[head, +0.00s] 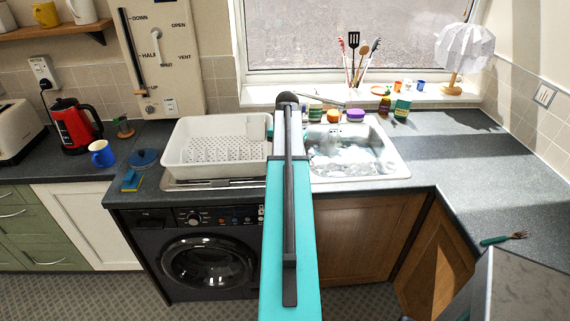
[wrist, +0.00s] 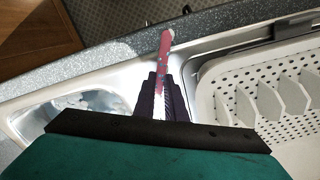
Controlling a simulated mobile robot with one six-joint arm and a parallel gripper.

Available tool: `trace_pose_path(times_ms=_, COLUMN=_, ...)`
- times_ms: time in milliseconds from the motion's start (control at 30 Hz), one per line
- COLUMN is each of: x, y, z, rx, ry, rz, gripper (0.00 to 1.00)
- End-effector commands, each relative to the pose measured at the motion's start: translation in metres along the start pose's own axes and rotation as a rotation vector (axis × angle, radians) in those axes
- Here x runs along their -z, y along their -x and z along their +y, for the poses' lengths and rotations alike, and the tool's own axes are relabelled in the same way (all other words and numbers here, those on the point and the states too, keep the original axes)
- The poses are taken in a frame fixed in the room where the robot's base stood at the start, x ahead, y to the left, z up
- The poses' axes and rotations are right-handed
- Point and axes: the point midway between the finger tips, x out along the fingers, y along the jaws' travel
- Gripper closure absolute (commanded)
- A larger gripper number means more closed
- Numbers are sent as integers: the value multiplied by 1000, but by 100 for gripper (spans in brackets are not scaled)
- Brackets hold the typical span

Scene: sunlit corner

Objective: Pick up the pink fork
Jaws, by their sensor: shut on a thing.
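In the wrist view, the pink fork (wrist: 164,53) shows as a narrow pink strip with dark spots and a pale end. It sticks out past the fingertips of my gripper (wrist: 163,80), which is shut on it. Its other end is hidden between the fingers, and I cannot make out any tines. The fork is over the metal strip between the sink bowl and the white dish rack, reaching toward the counter's front edge. In the head view, my teal arm hides the gripper and the fork.
The white dish rack (head: 180,163) stands left of my arm; the sink (head: 372,168) with foamy water is on the right. A teal-handled fork (head: 497,240) lies on the right counter. Jars and a utensil pot line the back. The right counter has free room.

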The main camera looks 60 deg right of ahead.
Motion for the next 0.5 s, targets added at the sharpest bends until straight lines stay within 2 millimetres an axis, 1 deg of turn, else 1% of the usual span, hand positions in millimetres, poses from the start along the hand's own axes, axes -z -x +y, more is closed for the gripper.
trace_pose_path(times_ms=33, x=-7, y=1, z=4, rx=0, ry=0, rz=0, gripper=100)
trace_pose_path(times_ms=500, x=-59, y=7, z=30, rx=0, ry=-1, rz=0, gripper=100)
